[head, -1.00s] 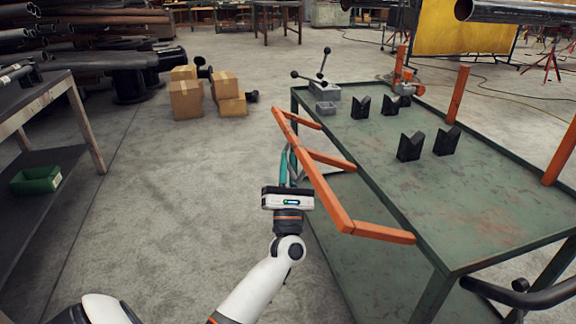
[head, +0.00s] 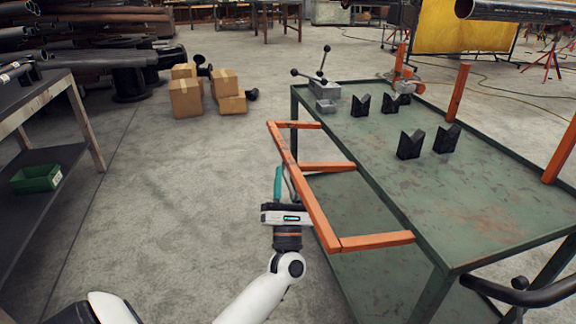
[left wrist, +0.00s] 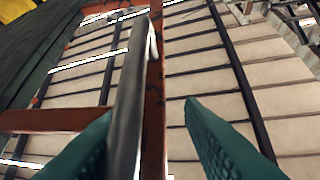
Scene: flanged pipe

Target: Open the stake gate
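The stake gate (head: 305,190), an orange frame with three short arms, sticks out roughly level from the left side of the green cart (head: 395,225). It also shows as orange bars in the left wrist view (left wrist: 62,120). My left gripper (head: 282,180) is at the gate's outer rail. In the left wrist view its teal fingers (left wrist: 150,135) are spread apart. A grey handle bar (left wrist: 130,95) passes between them, close over the left finger; I cannot tell whether they touch. My right gripper is not in view.
Several black V-blocks (head: 410,146) and a grey clamp-like tool (head: 322,88) stand on the cart top. Orange stakes (head: 458,92) rise on its far side. Cardboard boxes (head: 186,98) sit on the floor behind. Floor left of the gate is clear up to a workbench (head: 40,95).

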